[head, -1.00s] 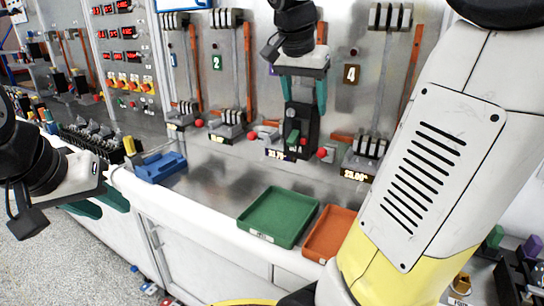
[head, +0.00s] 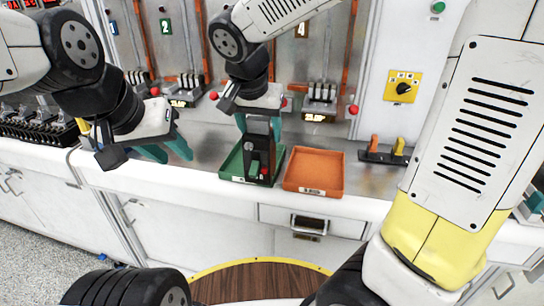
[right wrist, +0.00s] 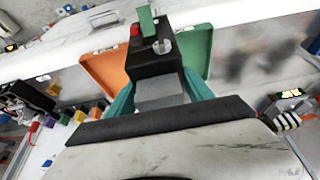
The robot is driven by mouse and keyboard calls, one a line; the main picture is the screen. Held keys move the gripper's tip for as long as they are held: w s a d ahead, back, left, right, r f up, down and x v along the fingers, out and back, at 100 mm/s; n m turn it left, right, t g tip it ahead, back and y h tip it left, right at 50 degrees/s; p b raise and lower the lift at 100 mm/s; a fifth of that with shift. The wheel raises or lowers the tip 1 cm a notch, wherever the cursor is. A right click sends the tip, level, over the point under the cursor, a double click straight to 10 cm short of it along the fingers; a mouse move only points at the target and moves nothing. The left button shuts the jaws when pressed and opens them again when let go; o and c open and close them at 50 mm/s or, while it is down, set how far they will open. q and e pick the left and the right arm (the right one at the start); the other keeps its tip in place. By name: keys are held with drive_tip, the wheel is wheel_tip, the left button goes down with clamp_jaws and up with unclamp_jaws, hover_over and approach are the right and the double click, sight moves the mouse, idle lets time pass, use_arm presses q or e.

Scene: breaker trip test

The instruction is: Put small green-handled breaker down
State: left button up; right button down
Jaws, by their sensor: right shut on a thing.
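The small breaker (head: 262,140) is black with a green handle (head: 254,168) and a red button. My right gripper (head: 259,122) is shut on its upper part, and it hangs upright in front of the green tray (head: 232,164). Whether its bottom touches the tray floor I cannot tell. In the right wrist view the breaker (right wrist: 152,62) sits between the teal fingers, with the green tray (right wrist: 197,48) and the orange tray (right wrist: 105,70) behind it. My left gripper (head: 167,152) is open and empty, left of the green tray.
The orange tray (head: 314,171) is empty, right of the green one. A stand with orange and yellow handles (head: 386,151) is further right. The back panel carries breakers (head: 320,95), red knobs and a yellow rotary switch (head: 403,87). A drawer (head: 308,222) is below.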

drive_tip(key=shift+f, duration=0.2)
drive_tip(key=w+f, duration=0.2)
drive_tip(key=w, duration=0.5)
drive_tip(key=w+f, duration=0.3)
drive_tip(key=w, duration=0.5)
drive_tip(key=shift+w+a, duration=0.2)
drive_tip(key=shift+a, duration=0.2)
drive_tip(key=shift+f, duration=0.1)
drive_tip(key=shift+c, duration=2)
unclamp_jaws()
drive_tip(key=shift+f, duration=0.1)
